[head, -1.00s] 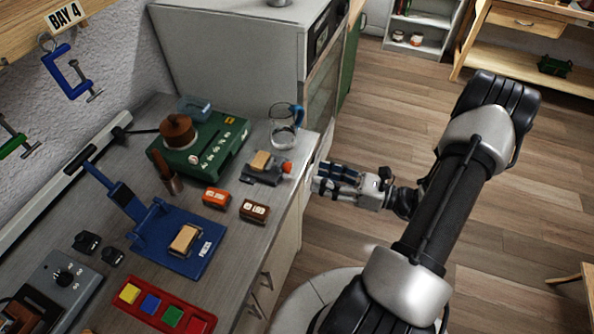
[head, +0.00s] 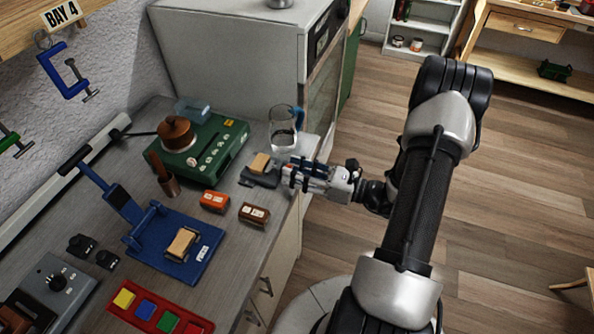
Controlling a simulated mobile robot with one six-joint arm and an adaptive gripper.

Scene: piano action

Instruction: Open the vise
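The vise is a small dark grey block (head: 259,178) near the front edge of the bench, with a tan wooden piece (head: 260,162) in its jaws. Its orange knob is hidden behind my gripper now. My gripper (head: 288,176) is at the right end of the vise, where the knob is, its fingers pointing left toward the vise. I cannot tell whether the fingers touch the knob or how far apart they are.
A glass jug (head: 284,138) with a blue handle stands close behind my gripper. Open floor lies on the right.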

